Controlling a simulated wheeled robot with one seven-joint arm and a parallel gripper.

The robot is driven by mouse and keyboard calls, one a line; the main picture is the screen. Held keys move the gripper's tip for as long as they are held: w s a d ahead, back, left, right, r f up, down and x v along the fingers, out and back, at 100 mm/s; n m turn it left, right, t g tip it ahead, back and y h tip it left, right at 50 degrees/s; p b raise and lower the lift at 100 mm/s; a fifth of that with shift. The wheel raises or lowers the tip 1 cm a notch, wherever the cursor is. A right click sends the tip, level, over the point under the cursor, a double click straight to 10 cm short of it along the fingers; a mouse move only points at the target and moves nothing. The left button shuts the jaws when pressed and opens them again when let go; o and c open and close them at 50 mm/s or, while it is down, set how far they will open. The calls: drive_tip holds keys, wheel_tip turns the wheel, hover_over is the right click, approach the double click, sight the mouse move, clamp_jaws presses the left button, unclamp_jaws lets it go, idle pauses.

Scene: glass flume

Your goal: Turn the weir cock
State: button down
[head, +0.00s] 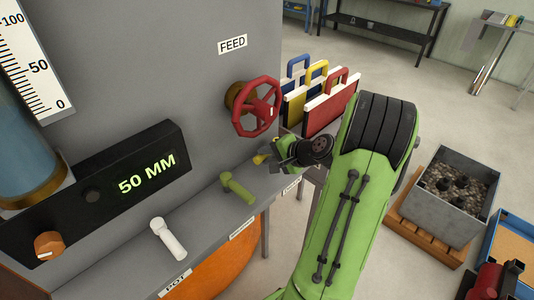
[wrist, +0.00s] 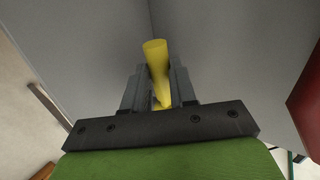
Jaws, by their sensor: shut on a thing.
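A yellow cock handle (head: 260,159) shows in the head view at the right end of a row of cocks on the grey ledge, mostly hidden by my gripper. My gripper (head: 281,155) reaches it from the right. In the wrist view, the yellow handle (wrist: 156,58) stands between the two dark fingers of my gripper (wrist: 157,85), which are shut on it. Its top sticks out past the fingertips. The label (head: 291,187) below it is too small and partly covered to read, so I cannot confirm its name.
A green cock (head: 238,188) and a white cock (head: 168,238), above a "POT" label, stand left along the ledge. A red handwheel (head: 257,107) under "FEED" is just above my gripper. Coloured boards (head: 325,100) stand close behind it. A gravel crate (head: 455,195) sits right.

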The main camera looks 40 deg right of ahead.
drive_tip(key=n+y+p, duration=0.1)
drive_tip(key=s+d+n+y+p, duration=0.1)
drive_tip(key=p, duration=0.1)
drive_tip(key=shift+s+r+n+g, duration=0.25)
drive_tip(key=shift+r+n+g, duration=0.05)
drive_tip(key=shift+s+d+n+g+y+p, duration=0.3)
drive_tip(key=shift+s+n+y+p, duration=0.05)
drive_tip(key=shift+n+y+p, duration=0.5)
drive_tip(key=shift+s+f+n+y, duration=0.1)
drive_tip(key=shift+f+n+y, duration=0.15)
drive_tip(key=shift+y, duration=0.1)
drive_tip(key=c, duration=0.9)
unclamp_jaws()
